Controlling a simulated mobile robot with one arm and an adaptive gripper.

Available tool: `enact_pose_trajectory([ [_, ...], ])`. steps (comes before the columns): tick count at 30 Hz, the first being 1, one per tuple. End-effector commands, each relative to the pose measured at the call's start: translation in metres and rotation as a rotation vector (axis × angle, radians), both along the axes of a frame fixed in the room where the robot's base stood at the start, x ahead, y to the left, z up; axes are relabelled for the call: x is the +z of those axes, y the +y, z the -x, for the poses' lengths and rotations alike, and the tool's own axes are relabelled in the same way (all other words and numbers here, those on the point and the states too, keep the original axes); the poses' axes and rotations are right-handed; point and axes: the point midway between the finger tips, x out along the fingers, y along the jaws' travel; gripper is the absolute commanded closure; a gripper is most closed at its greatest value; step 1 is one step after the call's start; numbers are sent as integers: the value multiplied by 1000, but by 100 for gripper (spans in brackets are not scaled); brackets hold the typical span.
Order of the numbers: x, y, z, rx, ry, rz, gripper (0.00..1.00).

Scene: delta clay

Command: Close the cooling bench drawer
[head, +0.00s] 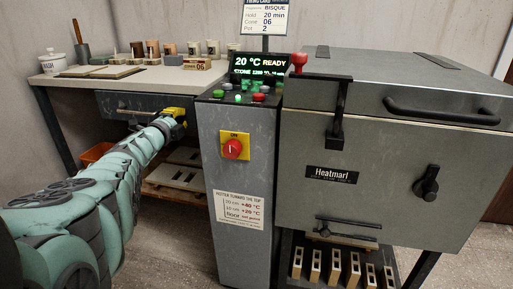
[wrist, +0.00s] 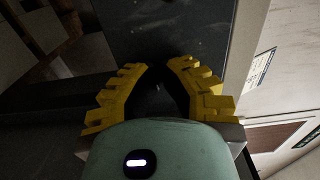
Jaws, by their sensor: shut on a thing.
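The cooling bench drawer (head: 105,105) is a dark grey front with a metal bar handle (head: 134,112), under the bench top in the head view. How far it stands out is hard to tell. My gripper (head: 176,116) has yellow fingers and is at the right part of the drawer front, near the handle's right end. In the wrist view my gripper (wrist: 160,80) has its two fingers around something dark against a grey panel. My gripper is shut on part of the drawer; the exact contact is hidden.
The bench top (head: 165,76) holds several cups, tiles and a white wash jar (head: 53,64). A grey control column (head: 235,190) stands close to the right of my gripper, beside the kiln (head: 380,175). An orange bin (head: 95,153) and a low shelf are below the bench.

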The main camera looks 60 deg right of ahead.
Motion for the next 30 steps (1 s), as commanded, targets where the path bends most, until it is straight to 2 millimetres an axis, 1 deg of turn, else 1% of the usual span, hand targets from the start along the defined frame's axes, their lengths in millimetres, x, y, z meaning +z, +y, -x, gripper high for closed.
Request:
enact_pose_trajectory([
  [3,-2,-5,-3,1,2,2,100],
  [12,-1,-11,-6,3,3,-1,100],
  [26,-2,-11,-6,6,3,-5,100],
  [30,-1,-8,-6,6,5,-7,100],
])
